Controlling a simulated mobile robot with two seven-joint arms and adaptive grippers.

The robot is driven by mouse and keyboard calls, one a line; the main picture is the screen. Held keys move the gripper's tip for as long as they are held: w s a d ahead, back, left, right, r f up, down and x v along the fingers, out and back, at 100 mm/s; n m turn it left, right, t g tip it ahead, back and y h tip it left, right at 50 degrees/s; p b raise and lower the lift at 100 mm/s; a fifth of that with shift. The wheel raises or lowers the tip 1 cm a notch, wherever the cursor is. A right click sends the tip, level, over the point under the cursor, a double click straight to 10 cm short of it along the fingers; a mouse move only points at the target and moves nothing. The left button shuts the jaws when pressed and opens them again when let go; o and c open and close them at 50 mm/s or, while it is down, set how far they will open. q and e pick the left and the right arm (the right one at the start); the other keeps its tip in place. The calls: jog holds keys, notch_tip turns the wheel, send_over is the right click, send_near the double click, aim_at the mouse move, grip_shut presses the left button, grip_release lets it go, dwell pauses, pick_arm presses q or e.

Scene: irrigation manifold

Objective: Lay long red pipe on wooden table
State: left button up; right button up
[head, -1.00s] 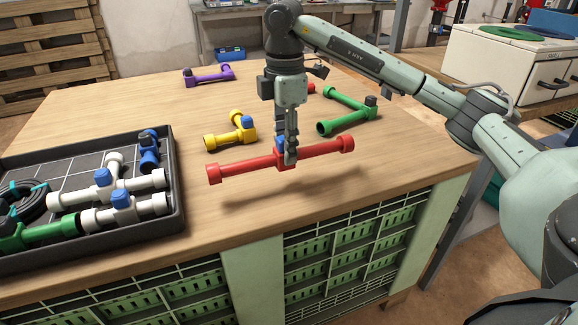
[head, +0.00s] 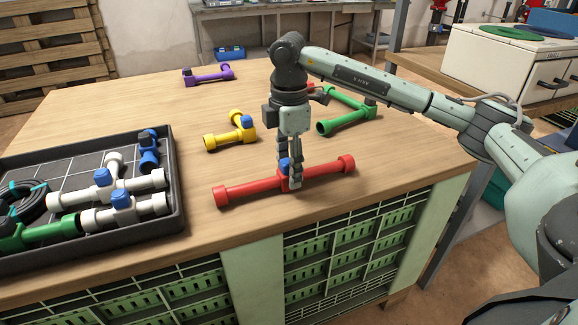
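The long red pipe (head: 243,190) has flared ends and a blue valve knob (head: 284,165) at its middle. It lies level at the front of the wooden table (head: 185,110), with little or no gap visible beneath it. My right gripper (head: 291,182) points down at the pipe's middle. Its fingers are closed around the middle fitting by the blue knob. My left gripper is not in the head view.
A dark tray (head: 178,190) with white, blue and green pipe pieces stands at the left. A yellow pipe (head: 228,138), a green pipe (head: 345,118) and a purple pipe (head: 208,76) lie farther back. The table's front edge is close to the red pipe.

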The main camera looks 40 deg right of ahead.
jog(key=shift+r, duration=0.4)
notch_tip(320, 180, up, 9)
jog(key=shift+f+p, duration=0.1)
jog(key=shift+p, duration=0.2)
notch_tip(320, 180, up, 2)
jog(key=shift+p, duration=0.3)
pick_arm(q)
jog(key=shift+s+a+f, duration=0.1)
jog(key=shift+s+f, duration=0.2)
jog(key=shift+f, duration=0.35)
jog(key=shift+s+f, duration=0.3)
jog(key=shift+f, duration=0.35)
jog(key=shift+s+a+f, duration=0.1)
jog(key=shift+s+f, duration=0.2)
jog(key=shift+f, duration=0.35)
pick_arm(e)
jog(key=shift+r, duration=0.3)
